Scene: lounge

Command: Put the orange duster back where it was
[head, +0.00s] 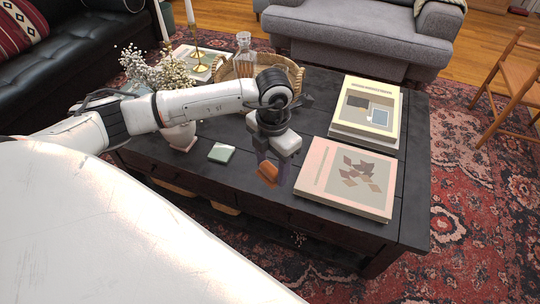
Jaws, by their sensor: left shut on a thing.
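My left gripper (270,170) comes in from the left over the front part of the dark coffee table (225,185). It points down and is shut on a small orange thing, which looks like the orange duster (267,173). Only a small part of the duster shows below and between the fingers; the rest is hidden. I cannot tell whether it touches the tabletop. My right gripper is not in view.
A pink book (345,178) lies right of the gripper, with stacked books (365,112) behind it. A green coaster (221,153) lies to the left.

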